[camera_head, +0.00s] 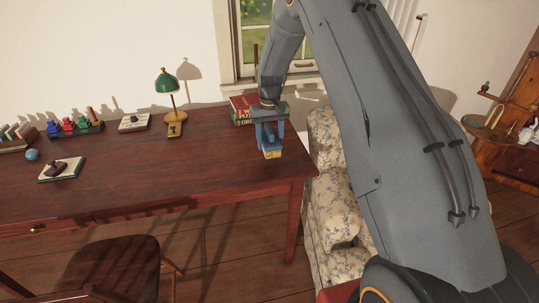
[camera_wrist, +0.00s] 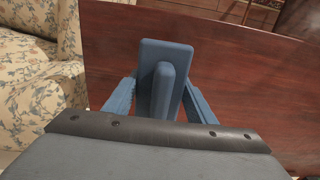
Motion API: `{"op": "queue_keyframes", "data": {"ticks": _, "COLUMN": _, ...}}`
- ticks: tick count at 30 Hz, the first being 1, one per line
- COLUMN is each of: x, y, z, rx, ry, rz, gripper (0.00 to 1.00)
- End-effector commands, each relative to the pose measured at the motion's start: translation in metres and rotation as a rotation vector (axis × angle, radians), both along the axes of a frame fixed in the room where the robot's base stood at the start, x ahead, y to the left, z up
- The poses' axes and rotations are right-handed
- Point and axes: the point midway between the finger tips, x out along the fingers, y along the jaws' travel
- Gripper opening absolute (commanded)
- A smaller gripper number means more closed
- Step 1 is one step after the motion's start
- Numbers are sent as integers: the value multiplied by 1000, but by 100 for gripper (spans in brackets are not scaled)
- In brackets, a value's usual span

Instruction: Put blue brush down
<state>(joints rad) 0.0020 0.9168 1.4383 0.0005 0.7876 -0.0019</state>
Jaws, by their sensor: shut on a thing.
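My gripper (camera_head: 269,132) is shut on the blue brush (camera_head: 271,147) over the right end of the dark red wooden desk (camera_head: 130,178). In the head view the brush has a blue body with yellowish bristles pointing down. In the wrist view the blue brush (camera_wrist: 164,85) shows its flat back and raised handle between my two blue-grey fingers. The desk top (camera_wrist: 240,70) lies beneath it. I cannot tell whether the bristles touch the desk.
Red books (camera_head: 243,108) stand just behind my gripper. A green lamp (camera_head: 169,88) and small items are farther left. A floral sofa (camera_head: 330,190) adjoins the desk's right end. A chair (camera_head: 110,265) stands in front. The desk's middle is clear.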

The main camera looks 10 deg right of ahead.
Motion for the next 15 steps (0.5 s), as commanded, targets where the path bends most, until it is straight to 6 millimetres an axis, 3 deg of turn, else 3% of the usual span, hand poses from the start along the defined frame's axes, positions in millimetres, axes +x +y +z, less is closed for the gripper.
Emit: {"op": "queue_keyframes", "data": {"ticks": 15, "x": 0, "y": 0, "z": -56, "rx": 0, "ry": -1, "rz": 1, "gripper": 26}}
